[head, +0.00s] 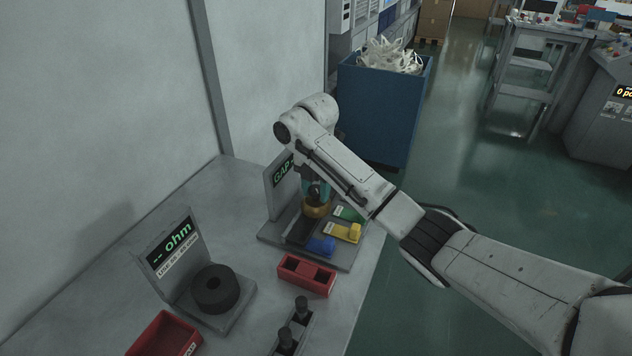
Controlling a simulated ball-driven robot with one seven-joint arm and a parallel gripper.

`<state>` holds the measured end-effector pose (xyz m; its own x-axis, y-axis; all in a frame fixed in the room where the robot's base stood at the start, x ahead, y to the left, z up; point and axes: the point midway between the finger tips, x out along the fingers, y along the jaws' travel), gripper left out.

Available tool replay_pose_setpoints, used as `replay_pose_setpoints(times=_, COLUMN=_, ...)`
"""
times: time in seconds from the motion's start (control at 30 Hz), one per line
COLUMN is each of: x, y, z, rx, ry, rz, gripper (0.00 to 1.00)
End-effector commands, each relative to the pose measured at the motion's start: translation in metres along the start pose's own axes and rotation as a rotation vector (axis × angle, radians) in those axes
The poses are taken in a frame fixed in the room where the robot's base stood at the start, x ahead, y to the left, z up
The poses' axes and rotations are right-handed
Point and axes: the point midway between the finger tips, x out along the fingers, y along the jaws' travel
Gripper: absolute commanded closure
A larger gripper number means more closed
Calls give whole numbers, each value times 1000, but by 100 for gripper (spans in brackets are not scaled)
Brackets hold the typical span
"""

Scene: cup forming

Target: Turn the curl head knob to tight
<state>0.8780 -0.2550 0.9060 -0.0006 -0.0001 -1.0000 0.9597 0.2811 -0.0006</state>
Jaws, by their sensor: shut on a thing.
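My gripper (318,192) points down over the grey gauge plate, its teal fingers partly hidden by my arm. It is shut on a round brass-coloured piece (316,210), which sits upright at the plate. Any knob marking for tight is too small or hidden to read, and I cannot tell for sure that this piece is the curl head knob. The grey gauge plate (272,236) has an upright display (281,172) reading "GAP", the rest of it covered by my arm.
In front are a red divided tray (306,282), dark-topped posts (301,308), an ohm gauge (173,250) with a black ring (214,290), and a red bin (165,336). A blue scrap bin (380,115) stands behind.

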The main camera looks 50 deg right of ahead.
Motion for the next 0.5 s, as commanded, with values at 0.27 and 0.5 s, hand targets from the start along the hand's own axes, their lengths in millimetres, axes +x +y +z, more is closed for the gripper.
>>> replay_pose_setpoints(times=0.27, x=-5, y=0, z=-1, rx=263, ry=2, rz=-2, gripper=89)
replay_pose_setpoints(times=0.5, x=-5, y=0, z=-1, rx=491, ry=2, rz=-1, gripper=89)
